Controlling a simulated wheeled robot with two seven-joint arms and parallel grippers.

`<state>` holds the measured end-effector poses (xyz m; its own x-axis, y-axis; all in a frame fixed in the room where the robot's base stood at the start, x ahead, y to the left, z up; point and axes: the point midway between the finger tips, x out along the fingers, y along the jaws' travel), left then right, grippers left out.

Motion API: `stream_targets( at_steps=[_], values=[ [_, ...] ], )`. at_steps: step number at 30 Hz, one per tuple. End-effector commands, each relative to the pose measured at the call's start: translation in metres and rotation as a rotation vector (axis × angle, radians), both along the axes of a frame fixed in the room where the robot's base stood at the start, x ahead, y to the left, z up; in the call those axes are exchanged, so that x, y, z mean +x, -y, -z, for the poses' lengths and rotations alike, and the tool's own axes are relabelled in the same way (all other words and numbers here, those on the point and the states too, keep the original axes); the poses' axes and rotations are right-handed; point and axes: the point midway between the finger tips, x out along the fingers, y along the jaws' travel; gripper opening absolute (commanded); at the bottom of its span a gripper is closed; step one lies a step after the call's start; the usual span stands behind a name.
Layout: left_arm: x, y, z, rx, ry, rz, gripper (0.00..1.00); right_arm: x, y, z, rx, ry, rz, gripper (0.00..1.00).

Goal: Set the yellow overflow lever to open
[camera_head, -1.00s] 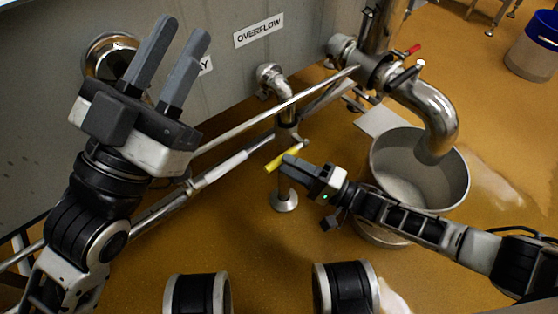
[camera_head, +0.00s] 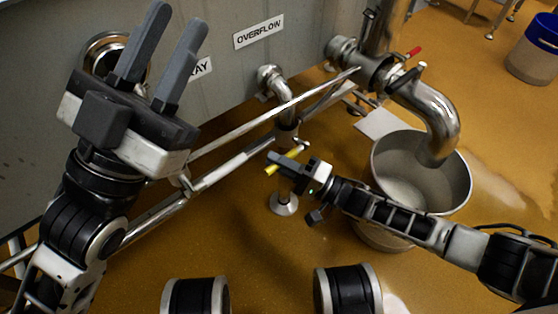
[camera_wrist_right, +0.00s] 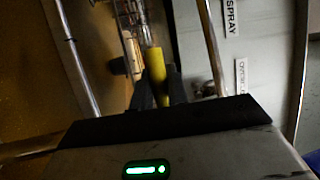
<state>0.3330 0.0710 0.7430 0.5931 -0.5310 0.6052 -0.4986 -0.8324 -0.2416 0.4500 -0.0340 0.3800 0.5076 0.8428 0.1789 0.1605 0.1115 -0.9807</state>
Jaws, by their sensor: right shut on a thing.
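The yellow overflow lever (camera_head: 271,169) is on the overflow pipe (camera_head: 287,130), below the OVERFLOW sign (camera_head: 258,32). My right gripper (camera_head: 279,160) is shut on the lever, and its fingers hide part of it. In the right wrist view the lever (camera_wrist_right: 155,62) stands up between the two dark fingers (camera_wrist_right: 156,88). My left gripper (camera_head: 163,48) is raised in front of the grey wall, with its two fingers apart and nothing between them.
A large steel elbow pipe (camera_head: 433,108) with a red handle (camera_head: 413,52) ends over a steel bucket (camera_head: 462,187) at the right. Steel rails (camera_head: 235,135) run slantwise behind the grippers. A blue-topped bin (camera_head: 540,45) stands far right. The brown floor is mostly clear.

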Motion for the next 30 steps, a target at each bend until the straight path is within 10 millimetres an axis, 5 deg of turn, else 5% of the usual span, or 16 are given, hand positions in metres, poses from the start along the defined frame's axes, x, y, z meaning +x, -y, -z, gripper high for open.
stream_targets(
  at_steps=[30],
  values=[
    [0.014, -0.004, 0.021, -0.049, -0.238, 0.007, 0.25, 0.006, 0.011, 0.040, -0.469, 0.337, -0.001, 0.00]
  ],
)
